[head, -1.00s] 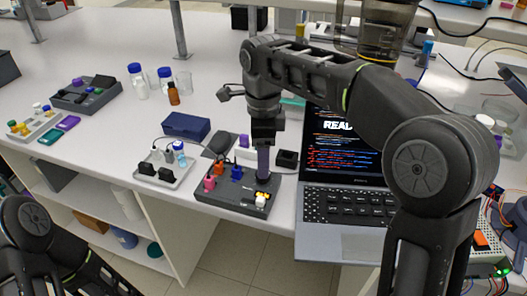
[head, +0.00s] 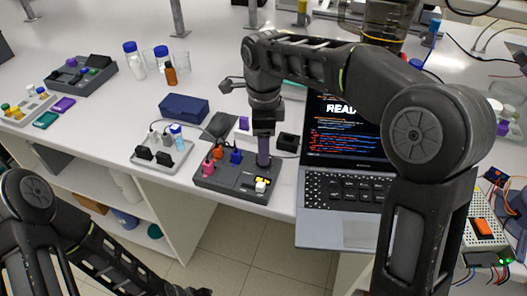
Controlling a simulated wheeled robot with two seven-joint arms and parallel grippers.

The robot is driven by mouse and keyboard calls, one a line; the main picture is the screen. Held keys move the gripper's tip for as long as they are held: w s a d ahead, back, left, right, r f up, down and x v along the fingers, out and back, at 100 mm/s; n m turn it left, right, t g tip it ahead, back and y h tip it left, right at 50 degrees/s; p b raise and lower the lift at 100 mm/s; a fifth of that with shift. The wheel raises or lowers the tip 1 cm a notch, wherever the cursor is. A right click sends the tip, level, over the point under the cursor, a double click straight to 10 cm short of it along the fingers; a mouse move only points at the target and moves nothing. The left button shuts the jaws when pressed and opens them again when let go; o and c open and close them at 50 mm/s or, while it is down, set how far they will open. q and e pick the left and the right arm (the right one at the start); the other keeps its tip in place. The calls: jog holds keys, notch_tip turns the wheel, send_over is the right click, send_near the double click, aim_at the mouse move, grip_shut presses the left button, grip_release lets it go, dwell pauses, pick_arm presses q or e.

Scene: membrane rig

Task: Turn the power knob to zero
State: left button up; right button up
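A perforated metal power box (head: 487,240) with an orange switch (head: 484,227) and a lit green light sits at the lower right, partly cut off by the frame edge. I cannot make out a power knob on it. My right gripper (head: 264,134) points down over the dark tray (head: 225,187), left of the laptop. It is at the top of an upright purple-grey cylinder (head: 263,152) in that tray. Whether its fingers are closed on the cylinder is too small to tell. My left arm is at the lower left; its gripper fingers are not clearly visible.
A laptop (head: 340,230) stands open between the tray and the power box, with my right arm crossing over it. Wires run beside the box. A light tray (head: 183,157), a blue box (head: 184,108) and bottles (head: 170,76) stand to the left.

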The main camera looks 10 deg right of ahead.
jog(key=shift+f, duration=1.65)
jog(key=shift+c, duration=0.2)
grip_shut()
